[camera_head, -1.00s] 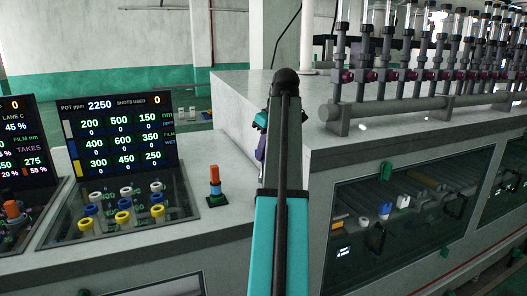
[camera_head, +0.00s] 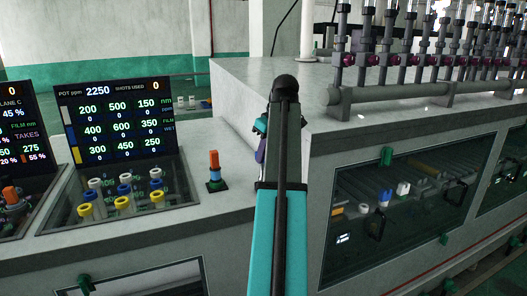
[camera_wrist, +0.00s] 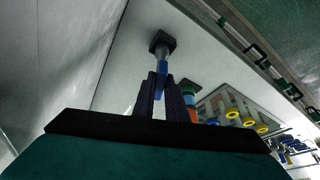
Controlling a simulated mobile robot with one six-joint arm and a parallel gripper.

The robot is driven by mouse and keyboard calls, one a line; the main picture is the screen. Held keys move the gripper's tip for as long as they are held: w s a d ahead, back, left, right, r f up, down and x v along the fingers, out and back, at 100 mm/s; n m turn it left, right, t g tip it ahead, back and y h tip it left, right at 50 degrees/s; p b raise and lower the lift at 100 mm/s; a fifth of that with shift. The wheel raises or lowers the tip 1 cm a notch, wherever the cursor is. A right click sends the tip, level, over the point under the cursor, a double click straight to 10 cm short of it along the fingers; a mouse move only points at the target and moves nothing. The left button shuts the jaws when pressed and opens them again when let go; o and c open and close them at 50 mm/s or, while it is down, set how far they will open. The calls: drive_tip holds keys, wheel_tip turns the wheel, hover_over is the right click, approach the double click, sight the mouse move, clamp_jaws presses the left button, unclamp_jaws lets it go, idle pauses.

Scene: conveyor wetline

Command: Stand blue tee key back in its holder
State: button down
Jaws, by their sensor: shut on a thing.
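My gripper (camera_wrist: 161,83) is shut on the blue tee key (camera_wrist: 161,68), which shows as a blue shaft between the dark purple fingers in the wrist view. Just beyond the fingertips, a grey sleeve on a dark square base (camera_wrist: 162,41) lines up with the key and looks like its holder. I cannot tell whether the key is seated in it. In the head view my arm hides the key and this base; only a bit of a purple finger (camera_head: 260,151) shows beside the arm.
An orange-topped post (camera_head: 214,162) stands on the counter left of my arm. Further left is a tray (camera_head: 180,203) of coloured rings under a display (camera_head: 120,120). A raised grey housing with a rail of tubes (camera_head: 440,92) is on the right.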

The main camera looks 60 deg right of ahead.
drive_tip(key=shift+f, duration=0.8)
drive_tip(key=shift+f+b, duration=0.3)
drive_tip(key=shift+f, duration=0.3)
idle(0.3)
drive_tip(key=c, duration=1.7)
unclamp_jaws()
drive_tip(key=shift+r, duration=0.1)
drive_tip(key=shift+v, duration=6.8)
